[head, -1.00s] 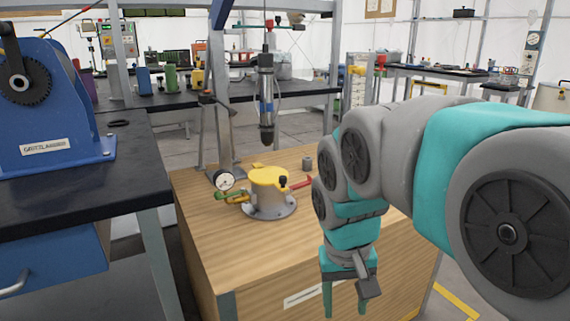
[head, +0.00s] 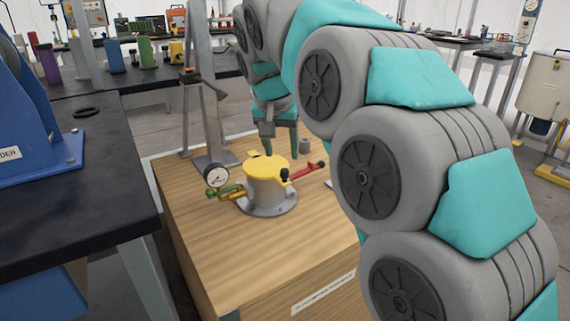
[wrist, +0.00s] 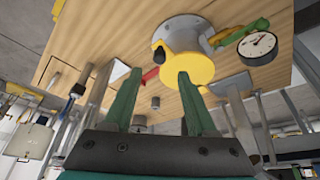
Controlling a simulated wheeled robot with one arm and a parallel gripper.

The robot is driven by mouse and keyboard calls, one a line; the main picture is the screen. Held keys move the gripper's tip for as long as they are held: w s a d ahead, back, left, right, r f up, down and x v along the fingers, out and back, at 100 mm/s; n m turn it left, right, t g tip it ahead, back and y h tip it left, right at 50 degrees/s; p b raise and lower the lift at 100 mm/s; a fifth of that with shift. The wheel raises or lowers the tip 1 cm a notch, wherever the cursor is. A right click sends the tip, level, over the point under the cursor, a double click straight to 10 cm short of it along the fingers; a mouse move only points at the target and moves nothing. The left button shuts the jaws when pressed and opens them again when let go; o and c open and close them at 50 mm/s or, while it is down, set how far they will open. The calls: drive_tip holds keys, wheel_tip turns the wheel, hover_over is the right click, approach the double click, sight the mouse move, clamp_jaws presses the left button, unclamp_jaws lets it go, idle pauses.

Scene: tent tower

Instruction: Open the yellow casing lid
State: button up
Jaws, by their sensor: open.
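The yellow casing lid (head: 265,166) lies flat and closed on the round grey casing (head: 266,190) on the wooden table (head: 205,235). A black knob (head: 284,174) is at its right edge. My gripper (head: 281,147) is open, just beyond the casing on its far side, fingers pointing down. In the wrist view, my gripper (wrist: 158,88) has two green fingers spread with nothing between them. The yellow lid (wrist: 190,70) shows beyond the right fingertip, and the black knob (wrist: 158,54) beyond the gap. Whether a finger touches the lid cannot be told.
A pressure gauge (head: 216,176) and a green handle (head: 225,191) stick out left of the casing. A red handle (head: 309,170) sticks out right. A small grey cylinder (head: 305,146) stands behind. A metal stand (head: 213,130) rises at the back left. The table's front is clear.

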sight(284, 169)
drive_tip(key=x, duration=0.6)
drive_tip(key=shift+f, duration=0.3)
drive_tip(key=shift+c, duration=0.2)
clamp_jaws()
idle(0.9)
